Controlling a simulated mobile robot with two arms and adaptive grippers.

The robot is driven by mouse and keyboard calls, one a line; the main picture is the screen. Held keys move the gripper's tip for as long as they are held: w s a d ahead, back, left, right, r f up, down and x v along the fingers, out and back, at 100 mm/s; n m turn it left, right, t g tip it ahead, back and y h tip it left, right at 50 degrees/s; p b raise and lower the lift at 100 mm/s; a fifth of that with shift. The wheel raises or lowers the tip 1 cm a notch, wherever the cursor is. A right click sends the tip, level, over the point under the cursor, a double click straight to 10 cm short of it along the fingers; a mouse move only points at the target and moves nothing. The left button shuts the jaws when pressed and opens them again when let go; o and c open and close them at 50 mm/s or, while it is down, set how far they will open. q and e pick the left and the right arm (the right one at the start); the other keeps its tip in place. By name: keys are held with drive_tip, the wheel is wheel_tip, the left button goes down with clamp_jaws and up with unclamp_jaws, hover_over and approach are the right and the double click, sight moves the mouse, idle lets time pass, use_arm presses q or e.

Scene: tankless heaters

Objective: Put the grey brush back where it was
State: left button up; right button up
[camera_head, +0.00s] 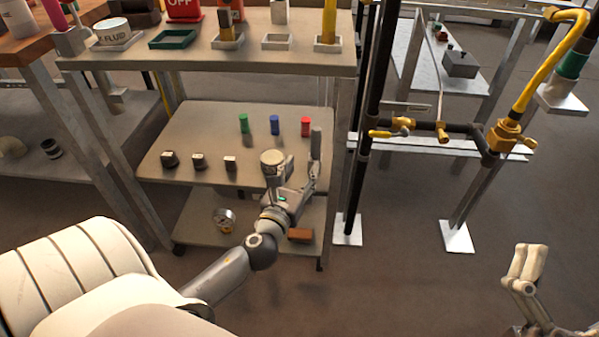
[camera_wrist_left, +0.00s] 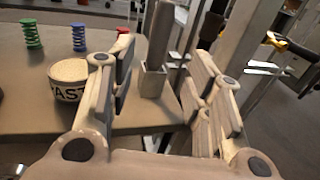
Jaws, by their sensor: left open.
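The grey brush (camera_head: 316,142) shows as an upright grey bar at the right end of the middle shelf. In the left wrist view the grey brush (camera_wrist_left: 161,35) stands in a small square grey holder (camera_wrist_left: 153,81); its lower end is hidden inside. My left gripper (camera_head: 301,180) is open just in front of it. In the wrist view my left gripper's fingers (camera_wrist_left: 160,88) lie either side of the holder, apparently without touching the brush. My right gripper (camera_head: 527,265) is at the lower right, away from the shelf; its jaw gap is unclear.
A round paste can (camera_wrist_left: 70,80) stands close left of my left gripper. Green (camera_head: 244,123), blue (camera_head: 275,124) and red (camera_head: 305,126) springs stand behind it. A black pipe frame (camera_head: 361,130) rises right of the shelf.

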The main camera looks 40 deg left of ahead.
use_arm(q)
drive_tip(key=s+d+r+n+t+h, duration=0.1)
drive_tip(key=d+r+n+h, duration=0.25)
drive_tip(key=d+n, duration=0.3)
drive_tip(key=s+d+r+n+h, duration=0.1)
drive_tip(key=d+r+n+h, duration=0.1)
drive_tip(key=d+n+h, duration=0.45)
drive_tip(key=s+d+r+n+t, duration=0.2)
drive_tip(key=s+d+r+n, duration=0.1)
drive_tip(key=r+n, duration=0.5)
drive_tip(key=s+d+r+n+t+h, duration=0.1)
drive_tip(key=s+d+r+n+t, duration=0.2)
drive_tip(key=r+n, duration=0.5)
drive_tip(key=shift+s+d+n+t, duration=0.35)
drive_tip(key=shift+s+d, duration=0.25)
drive_tip(key=shift+d, duration=0.5)
drive_tip(key=shift+w, duration=0.1)
